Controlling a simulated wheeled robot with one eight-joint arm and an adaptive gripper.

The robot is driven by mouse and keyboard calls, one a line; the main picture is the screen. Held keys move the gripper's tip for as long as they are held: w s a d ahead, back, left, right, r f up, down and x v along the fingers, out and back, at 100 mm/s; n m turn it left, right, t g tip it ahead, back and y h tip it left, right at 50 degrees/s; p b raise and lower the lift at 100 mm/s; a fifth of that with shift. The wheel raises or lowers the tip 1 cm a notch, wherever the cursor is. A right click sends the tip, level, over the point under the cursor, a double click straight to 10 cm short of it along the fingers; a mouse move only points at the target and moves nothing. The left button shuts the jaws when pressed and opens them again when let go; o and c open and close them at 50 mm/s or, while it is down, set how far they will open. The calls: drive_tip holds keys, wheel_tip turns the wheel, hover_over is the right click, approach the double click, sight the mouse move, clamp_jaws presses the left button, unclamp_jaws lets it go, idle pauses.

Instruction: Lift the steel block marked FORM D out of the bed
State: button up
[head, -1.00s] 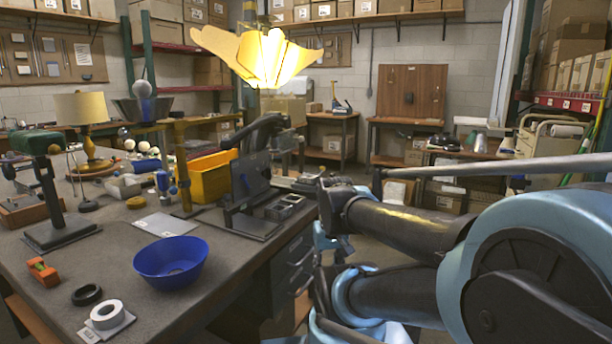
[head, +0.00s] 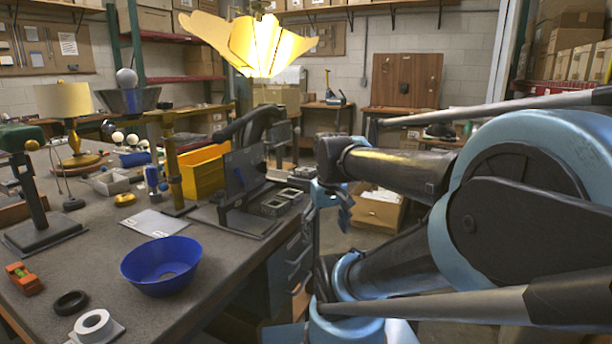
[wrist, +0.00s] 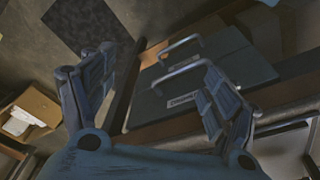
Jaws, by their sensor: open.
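The dark press-like machine (head: 242,180) stands at the bench's right edge. Its low bed holds small steel blocks, one nearer (head: 273,204) and one farther (head: 290,193). I cannot read any marking, so I cannot tell which is FORM D. My gripper (head: 342,212) hangs just right of the bench edge, to the right of the blocks and apart from them. In the wrist view my gripper (wrist: 155,100) is open, with nothing between its two blue fingers. It faces the bench's drawer fronts; the blocks do not show there.
A blue bowl (head: 162,265) and a yellow bin (head: 204,170) stand on the bench left of the machine. Drawers with bar handles (wrist: 182,75) lie close to my fingers. An open cardboard box (head: 378,208) sits on the floor; it also shows in the wrist view (wrist: 30,112).

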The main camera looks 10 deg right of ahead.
drive_tip(key=w+r+n+g, duration=0.1)
drive_tip(key=w+r+n, duration=0.4)
drive_tip(key=w+r, duration=0.95)
drive_tip(key=w+r+n+g, duration=0.1)
drive_tip(key=w+r+n, duration=0.3)
drive_tip(key=w+r, duration=1)
hover_over(306, 170)
drive_tip(key=f, duration=1.4)
drive_tip(key=shift+w+a+f, duration=0.25)
drive_tip(key=shift+w, duration=0.1)
drive_tip(key=shift+s+d+f, duration=0.1)
drive_tip(key=shift+d+f, duration=0.05)
drive_tip(key=shift+f, duration=1.2)
drive_tip(key=shift+s+d+f, duration=0.1)
drive_tip(key=shift+f, duration=1.2)
drive_tip(key=shift+c, duration=0.6)
drive_tip(key=c, duration=1.4)
